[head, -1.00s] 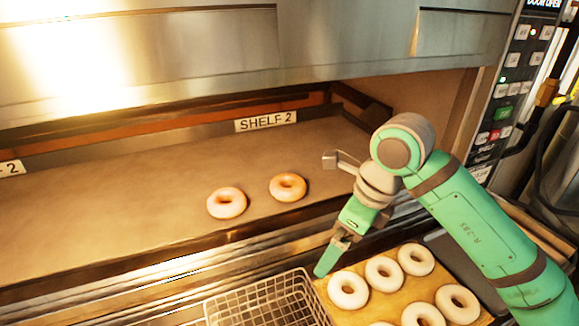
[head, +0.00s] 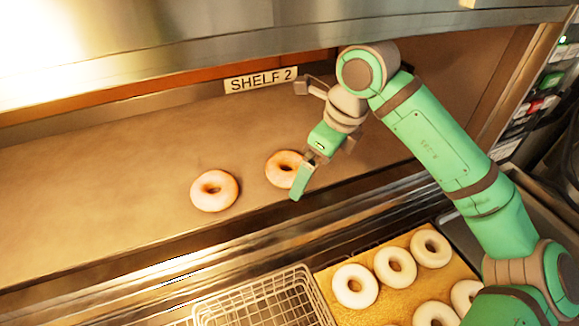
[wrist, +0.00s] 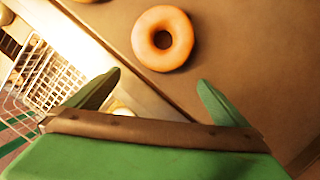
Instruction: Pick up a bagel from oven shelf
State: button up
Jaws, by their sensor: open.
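Two baked, golden bagels rest on the oven shelf (head: 100,195) in the head view. The left bagel (head: 214,191) lies in the open. The right bagel (head: 281,167) is partly covered by my gripper (head: 300,188), which overlaps its right side in the picture. In the wrist view one bagel (wrist: 162,38) lies flat on the shelf, beyond and between the fingertips. My gripper also shows there (wrist: 158,82), its two green fingers spread wide with nothing between them. It is apart from that bagel.
A wire basket (head: 212,312) stands below the shelf's front edge. Beside it, a board (head: 332,287) holds several pale bagels. The "SHELF 2" sign (head: 261,79) is at the shelf's back. The steel oven front (head: 180,45) hangs above. The shelf's left part is bare.

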aim_at(289, 161)
jog(key=shift+w+a, duration=0.2)
jog(key=shift+a, duration=0.3)
jog(key=shift+w+a, duration=0.15)
jog(key=shift+a, duration=0.35)
jog(key=w+a, duration=0.2)
jog(key=a, duration=0.1)
jog(key=shift+w, duration=0.1)
jog(key=shift+w+a+f, duration=0.2)
jog(key=shift+a, duration=0.1)
jog(key=shift+f, duration=0.4)
jog(key=c, duration=1.1)
